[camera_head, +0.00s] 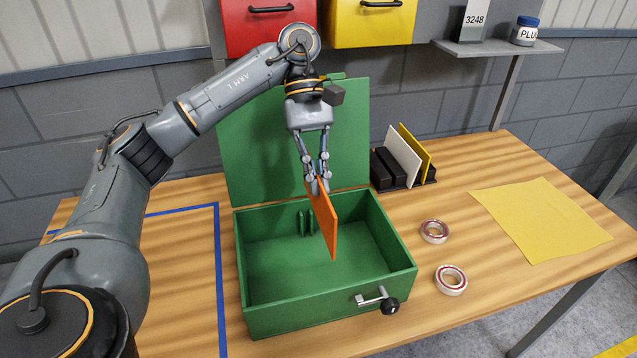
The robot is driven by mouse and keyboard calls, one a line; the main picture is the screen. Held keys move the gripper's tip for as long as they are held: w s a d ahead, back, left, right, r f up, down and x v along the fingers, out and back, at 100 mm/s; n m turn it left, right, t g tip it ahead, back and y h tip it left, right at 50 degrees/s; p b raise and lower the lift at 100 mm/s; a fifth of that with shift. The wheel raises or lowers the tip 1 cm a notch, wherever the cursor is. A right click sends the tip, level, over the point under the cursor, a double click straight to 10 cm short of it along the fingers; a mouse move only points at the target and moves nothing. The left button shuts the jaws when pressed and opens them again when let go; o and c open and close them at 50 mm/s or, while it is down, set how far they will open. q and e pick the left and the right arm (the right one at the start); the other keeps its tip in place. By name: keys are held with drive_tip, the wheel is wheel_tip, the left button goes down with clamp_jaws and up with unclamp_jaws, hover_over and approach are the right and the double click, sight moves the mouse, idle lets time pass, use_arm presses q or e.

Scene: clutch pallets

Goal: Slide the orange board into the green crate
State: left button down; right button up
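The green crate (330,310) stands open on the wooden table, its green lid (245,150) raised upright at the back. Small green upright ribs (305,222) show on its inner back wall. My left gripper (318,187) points down above the crate and is shut on the top of the orange board (325,222). The board hangs tilted over the crate's right half, seen at a slant. I cannot tell whether its lower edge is inside the crate or above it. My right gripper is not in view.
A black rack (388,168) with a white board (404,155) and a yellow board (416,150) stands right of the crate. Two bearing rings (434,231) (450,280) and a yellow cloth (540,218) lie on the right. A black-knobbed latch (378,300) sticks out from the crate's front.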

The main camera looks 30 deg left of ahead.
sight(318, 219)
use_arm(q)
drive_tip(key=shift+w+a+f, duration=0.2)
drive_tip(key=shift+w+f, duration=0.1)
drive_tip(key=shift+f, duration=0.1)
drive_tip(key=shift+s+d+f+b, duration=0.1)
drive_tip(key=shift+s+f+b, duration=0.1)
drive_tip(key=shift+f+b, duration=0.3)
drive_tip(key=shift+w+f, duration=0.1)
drive_tip(key=shift+f, duration=0.55)
drive_tip(key=shift+f+b, duration=0.55)
drive_tip(key=shift+f, duration=0.2)
drive_tip(key=shift+f+b, duration=1)
drive_tip(key=shift+f, duration=1.25)
wheel_tip(318, 219, down, 8)
drive_tip(key=b, duration=0.7)
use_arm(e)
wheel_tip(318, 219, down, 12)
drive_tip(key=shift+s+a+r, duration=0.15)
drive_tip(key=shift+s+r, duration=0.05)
use_arm(q)
drive_tip(key=shift+r, duration=0.1)
